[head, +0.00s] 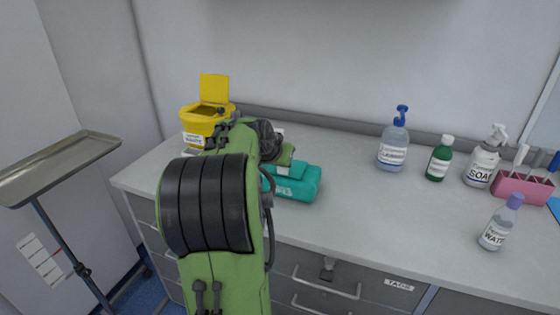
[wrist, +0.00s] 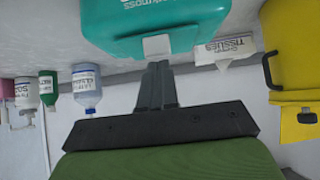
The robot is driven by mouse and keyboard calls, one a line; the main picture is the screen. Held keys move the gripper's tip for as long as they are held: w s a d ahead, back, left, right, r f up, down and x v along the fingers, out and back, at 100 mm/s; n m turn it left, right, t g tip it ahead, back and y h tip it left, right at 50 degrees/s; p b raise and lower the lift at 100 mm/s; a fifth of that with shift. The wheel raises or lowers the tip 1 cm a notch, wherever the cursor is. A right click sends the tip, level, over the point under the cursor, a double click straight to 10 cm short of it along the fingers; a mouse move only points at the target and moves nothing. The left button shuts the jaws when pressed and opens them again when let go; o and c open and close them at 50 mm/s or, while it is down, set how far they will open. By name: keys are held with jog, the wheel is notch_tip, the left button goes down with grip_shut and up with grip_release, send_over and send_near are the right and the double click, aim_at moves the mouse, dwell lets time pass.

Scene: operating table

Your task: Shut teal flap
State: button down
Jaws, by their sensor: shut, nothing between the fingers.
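A teal pack (head: 292,186) with white lettering lies on the counter, just right of my arm in the head view. It shows a raised teal flap part (head: 290,170) on top; I cannot tell whether it is open or shut. In the wrist view, which is upside down, the teal pack (wrist: 125,22) fills the top, with a small pale tab (wrist: 157,46) at its edge. My gripper (wrist: 158,66) is shut and empty, its fingertips close to that tab; I cannot tell whether they touch. In the head view my arm hides the fingers.
A yellow bin (head: 203,128) with its lid up stands behind my arm. A tissues box (wrist: 225,52) sits near the teal pack. A blue-topped bottle (head: 393,150), green bottle (head: 439,161), soap bottle (head: 482,164) and water bottle (head: 498,228) stand right. The counter's middle is clear.

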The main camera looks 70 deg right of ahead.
jog(key=a+r+p, duration=0.5)
jog(key=a+r, duration=0.2)
jog(key=r, duration=0.5)
jog(key=shift+w+p, duration=0.2)
jog(key=shift+p, duration=0.15)
jog(key=shift+f, duration=0.1)
